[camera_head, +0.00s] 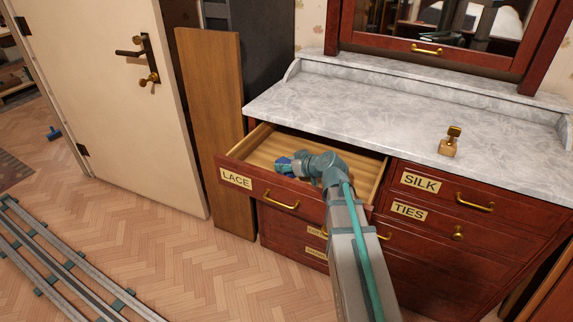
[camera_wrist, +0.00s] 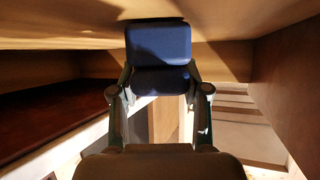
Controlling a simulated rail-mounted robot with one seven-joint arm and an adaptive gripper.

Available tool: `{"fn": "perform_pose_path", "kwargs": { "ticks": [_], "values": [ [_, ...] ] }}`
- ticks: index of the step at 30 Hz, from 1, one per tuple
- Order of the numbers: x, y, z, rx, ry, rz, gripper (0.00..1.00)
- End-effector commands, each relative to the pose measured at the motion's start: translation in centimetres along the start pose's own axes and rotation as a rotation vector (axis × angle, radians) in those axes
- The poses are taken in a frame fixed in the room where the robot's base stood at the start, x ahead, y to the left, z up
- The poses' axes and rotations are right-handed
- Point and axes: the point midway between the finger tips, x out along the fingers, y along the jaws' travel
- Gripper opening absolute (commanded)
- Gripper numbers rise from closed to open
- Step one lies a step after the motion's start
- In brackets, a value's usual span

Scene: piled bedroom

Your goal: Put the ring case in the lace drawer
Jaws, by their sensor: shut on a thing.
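The lace drawer (camera_head: 262,192) is pulled open at the left of the dresser, with a "LACE" label on its front and a bare wooden inside. My gripper (camera_head: 284,166) reaches over its front into the left part of the opening. It is shut on the blue ring case (camera_head: 282,160), which shows small in the head view. In the wrist view the ring case (camera_wrist: 158,45) sits between the fingers of my gripper (camera_wrist: 160,82), as two dark blue parts. Wooden surfaces lie close around it. I cannot tell whether it touches the drawer floor.
A grey marble top (camera_head: 360,108) overhangs the back of the drawer. A small gold-coloured object (camera_head: 450,141) stands on it at the right. The silk drawer (camera_head: 449,193) and ties drawer (camera_head: 436,220) are shut. A wooden board (camera_head: 215,130) leans at the left, beside a white door (camera_head: 120,120).

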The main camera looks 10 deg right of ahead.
Motion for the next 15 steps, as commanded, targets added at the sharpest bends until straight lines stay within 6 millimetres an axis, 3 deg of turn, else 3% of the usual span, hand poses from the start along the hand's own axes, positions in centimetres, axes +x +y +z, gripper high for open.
{"fn": "perform_pose_path", "kwargs": {
  "ticks": [8, 9, 12, 15],
  "values": [
    [0.18, 0.00, 0.34, 0.000, 0.000, 0.000, 0.10],
    [0.10, 0.00, 0.19, 0.000, -0.001, 0.000, 0.53],
    [0.09, 0.00, 0.18, 0.000, -0.001, 0.000, 0.69],
    [0.09, 0.00, 0.18, 0.000, -0.001, 0.000, 0.71]
  ]
}}
